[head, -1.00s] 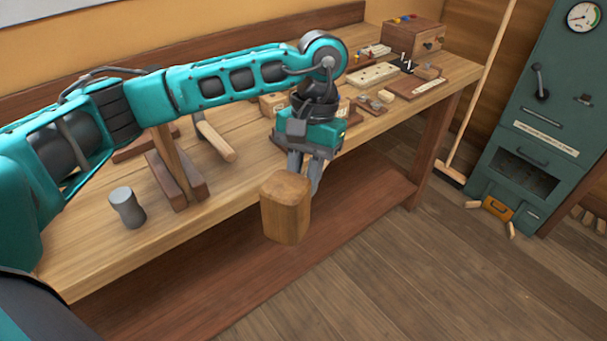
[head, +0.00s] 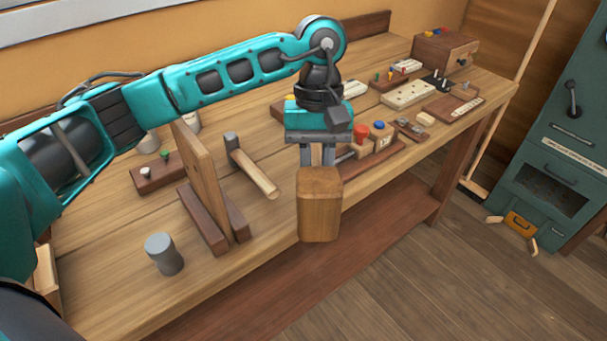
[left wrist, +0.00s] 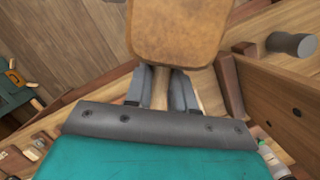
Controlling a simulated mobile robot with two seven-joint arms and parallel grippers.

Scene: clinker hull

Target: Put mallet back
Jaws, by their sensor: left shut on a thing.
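The mallet has a large wooden block head (head: 319,208), and its handle (left wrist: 160,92) shows between the fingers in the left wrist view. My left gripper (head: 317,156) is shut on the mallet's handle, just by the head. The mallet is held near the front edge of the workbench (head: 200,290), with the head towards the camera. In the left wrist view the head (left wrist: 178,30) fills the top middle. My right gripper is not in view.
A hammer (head: 252,167) lies on the bench beside an upright wooden board (head: 201,180) on dark feet. A grey cylinder (head: 164,254) stands near the front edge. Peg blocks (head: 408,95) and a small chest (head: 443,52) sit further right. The green cabinet (head: 565,150) stands beyond.

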